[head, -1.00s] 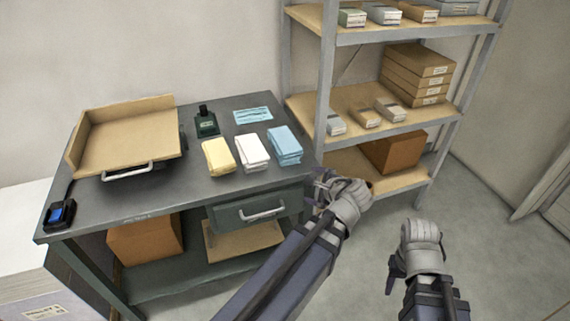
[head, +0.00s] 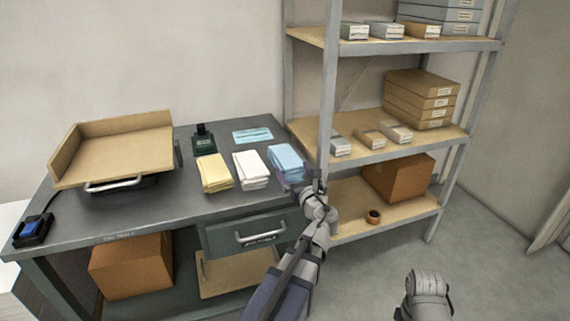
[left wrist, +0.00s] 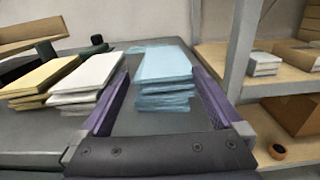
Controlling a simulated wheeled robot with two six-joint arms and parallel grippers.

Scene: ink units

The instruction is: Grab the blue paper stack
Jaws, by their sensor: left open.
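The blue paper stack (head: 286,160) lies at the right end of the dark grey desk, beside the white stack (head: 251,170) and the yellow stack (head: 215,173). My left gripper (head: 298,184) is at the desk's right front edge, close to the blue stack's near right side. In the left wrist view the blue stack (left wrist: 164,76) lies ahead between the two purple fingers of the open, empty left gripper (left wrist: 160,98). I cannot tell whether a finger touches it. Part of my right arm shows at the bottom right of the head view; its fingers are not clear.
A tan tray (head: 115,150) and a dark bottle (head: 203,139) stand behind and left of the stacks. A flat blue packet (head: 252,136) lies behind them. A metal shelf post (head: 328,110) rises just right of the desk. A drawer (head: 255,232) is below the desktop.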

